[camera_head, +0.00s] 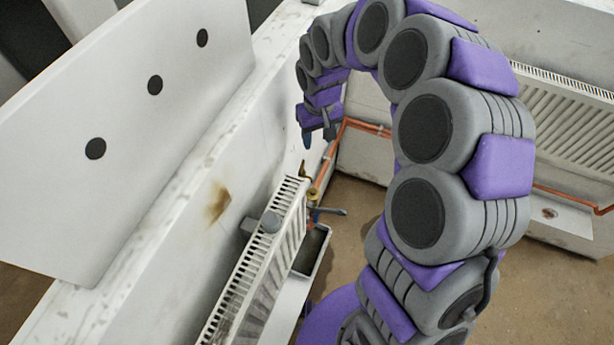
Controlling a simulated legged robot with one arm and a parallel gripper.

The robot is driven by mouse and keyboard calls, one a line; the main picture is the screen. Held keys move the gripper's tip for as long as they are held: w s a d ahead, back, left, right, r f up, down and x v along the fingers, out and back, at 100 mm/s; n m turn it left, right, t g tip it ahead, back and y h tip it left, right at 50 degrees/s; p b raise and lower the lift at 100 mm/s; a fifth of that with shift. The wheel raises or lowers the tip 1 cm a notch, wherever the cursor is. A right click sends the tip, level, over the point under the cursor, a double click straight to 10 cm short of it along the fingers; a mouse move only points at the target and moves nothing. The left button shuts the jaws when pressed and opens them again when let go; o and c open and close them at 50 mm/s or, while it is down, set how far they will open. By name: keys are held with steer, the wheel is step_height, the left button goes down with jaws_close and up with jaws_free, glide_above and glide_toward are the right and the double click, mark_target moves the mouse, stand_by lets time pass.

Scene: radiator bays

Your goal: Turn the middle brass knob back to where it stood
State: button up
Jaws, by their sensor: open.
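My gripper (319,135) hangs from the end of my curled purple and grey arm, its fingers pointing down and apart. Nothing shows between them. A small brass-coloured part (303,171) stands at the far end of the near radiator, a little below and left of my gripper, with a gap between. Just below it are small brass, red and blue fittings (313,205) with a grey lever (329,211) sticking out to the right. The parts are too small to tell which is the middle brass knob or how it is turned.
A white panel with three black dots (130,120) leans at left. Another radiator (570,120) and copper pipes (366,126) lie beyond.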

steer(key=w+f+b, duration=0.1)
steer(key=f, duration=0.1)
steer(key=b, duration=0.9)
glide_toward(313, 190)
step_height(313, 190, down, 9)
steer(key=b, duration=0.3)
steer(key=shift+s+r, duration=0.1)
steer(key=shift+r, duration=0.1)
steer(key=shift+c, duration=0.5)
jaws_close()
